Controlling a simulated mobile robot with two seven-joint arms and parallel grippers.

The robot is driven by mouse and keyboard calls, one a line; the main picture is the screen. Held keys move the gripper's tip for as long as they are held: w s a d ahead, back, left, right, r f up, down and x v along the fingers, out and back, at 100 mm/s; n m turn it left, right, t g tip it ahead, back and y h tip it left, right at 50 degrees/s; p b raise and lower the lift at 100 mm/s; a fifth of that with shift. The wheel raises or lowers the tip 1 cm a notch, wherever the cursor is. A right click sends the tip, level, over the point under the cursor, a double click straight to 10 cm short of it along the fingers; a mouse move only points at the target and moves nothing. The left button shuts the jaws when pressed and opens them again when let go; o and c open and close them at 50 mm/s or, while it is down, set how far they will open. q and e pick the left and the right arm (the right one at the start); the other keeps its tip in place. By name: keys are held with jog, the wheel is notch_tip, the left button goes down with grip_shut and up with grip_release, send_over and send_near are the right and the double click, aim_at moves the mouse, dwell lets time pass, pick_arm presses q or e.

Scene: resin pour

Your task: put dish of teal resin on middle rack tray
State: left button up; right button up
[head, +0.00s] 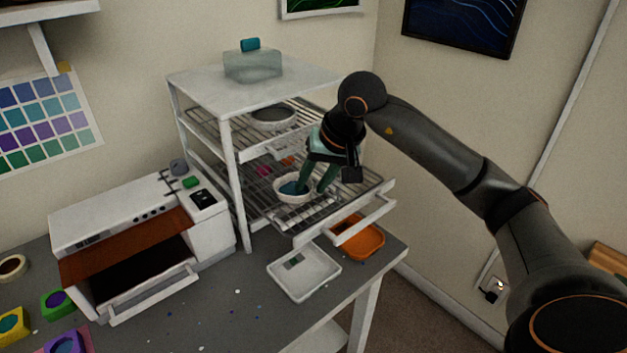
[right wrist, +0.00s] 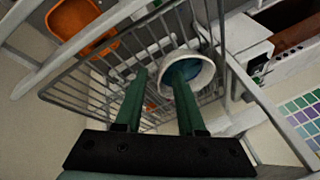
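The white dish of teal resin (head: 293,195) sits on a pulled-out wire rack tray (head: 372,197), one level below the upper tray. In the right wrist view the dish (right wrist: 206,80) appears over the tray's wires, resin inside. My right gripper (head: 314,189) is at the dish, pointing down, with its green fingers spread. One fingertip is inside the dish over the resin and the other is outside, so the rim lies between them. The right wrist view shows a gap between the outer finger and the rim. My left gripper is not in view.
The upper tray holds a grey dish (head: 273,116). An orange tray (head: 358,240) and a white tray (head: 303,272) lie on the table below the rack front. A white machine (head: 125,235) with an open front stands left of the rack. A clear box (head: 253,67) tops the rack.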

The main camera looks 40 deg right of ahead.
jog(key=v, duration=1.2)
jog(key=shift+b, duration=0.3)
jog(key=shift+r, duration=0.1)
